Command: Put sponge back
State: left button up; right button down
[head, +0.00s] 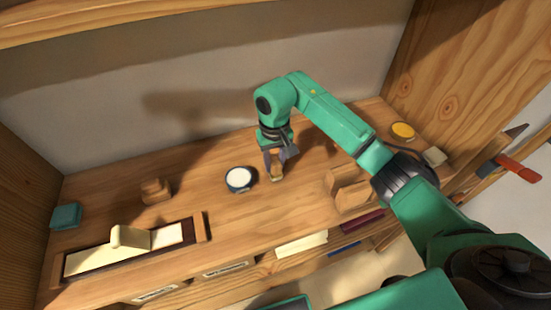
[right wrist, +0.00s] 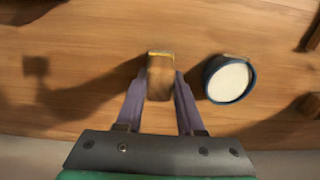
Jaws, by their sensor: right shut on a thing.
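My right gripper (head: 275,170) points down over the wooden desk top and is shut on a small brown block with a pale yellowish edge. The held block (right wrist: 160,78) shows between the two purple fingers in the right wrist view, its far end near or on the wood. I cannot tell whether it is the sponge. A cream block (head: 434,156) lies at the far right and a teal block (head: 65,216) at the far left; either may be a sponge. My left gripper is not in view.
A blue-rimmed round pot with white contents (head: 239,179) stands close left of the right gripper. A wooden piece (head: 348,190), a yellow round tin (head: 402,131), a brown wooden object (head: 155,190) and a long tray (head: 75,263) with cream pieces surround free desk top. Wooden side walls bound the desk.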

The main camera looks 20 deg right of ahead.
jog(key=shift+a, duration=0.15)
jog(key=shift+f+b, duration=0.15)
jog(key=shift+b, duration=0.15)
jog(key=c, duration=0.5)
grip_release()
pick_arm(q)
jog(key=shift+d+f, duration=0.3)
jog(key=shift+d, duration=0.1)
